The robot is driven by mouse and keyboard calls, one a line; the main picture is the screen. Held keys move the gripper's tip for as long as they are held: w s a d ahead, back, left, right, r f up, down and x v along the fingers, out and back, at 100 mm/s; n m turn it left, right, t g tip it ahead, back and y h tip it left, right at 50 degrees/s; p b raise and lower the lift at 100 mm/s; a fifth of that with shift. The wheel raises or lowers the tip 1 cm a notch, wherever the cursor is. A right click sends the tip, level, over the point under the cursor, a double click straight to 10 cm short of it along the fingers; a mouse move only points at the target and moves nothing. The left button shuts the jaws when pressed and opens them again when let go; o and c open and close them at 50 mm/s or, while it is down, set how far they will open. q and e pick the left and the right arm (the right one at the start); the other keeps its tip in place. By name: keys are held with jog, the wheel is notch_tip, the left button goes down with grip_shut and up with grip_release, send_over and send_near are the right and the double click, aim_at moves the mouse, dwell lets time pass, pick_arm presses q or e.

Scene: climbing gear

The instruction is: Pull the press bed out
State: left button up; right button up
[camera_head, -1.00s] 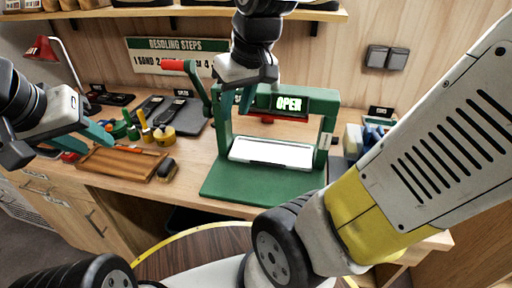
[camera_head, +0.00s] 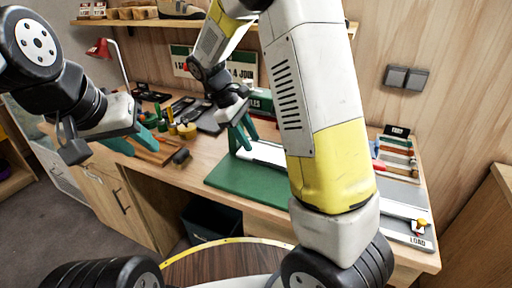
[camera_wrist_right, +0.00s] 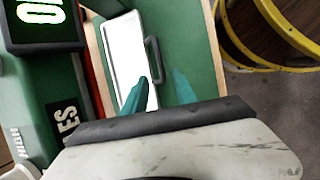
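The green press has its flat base (camera_head: 245,185) on the bench, with its frame mostly hidden behind my right arm in the head view. The white press bed (camera_head: 266,152) lies in it. In the right wrist view the bed (camera_wrist_right: 124,50) has a dark handle (camera_wrist_right: 153,58) along its edge. My right gripper (camera_head: 242,138) is open above the bed's left part. In the right wrist view its teal fingers (camera_wrist_right: 162,84) lie either side of the handle's lower end; contact cannot be told. My left gripper (camera_head: 136,144) looks open and empty, left of the press.
A wooden tray (camera_head: 152,152) and several small tools lie left of the press. A grey board marked LOAD (camera_head: 405,236) is at the bench's right end. A dark bin (camera_head: 210,218) stands below the bench. The press base's front is clear.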

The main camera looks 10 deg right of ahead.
aim_at(262, 161)
jog(key=x, duration=0.7)
jog(key=shift+f, duration=0.25)
grip_shut()
jog(key=shift+r, duration=0.1)
dwell(1.0)
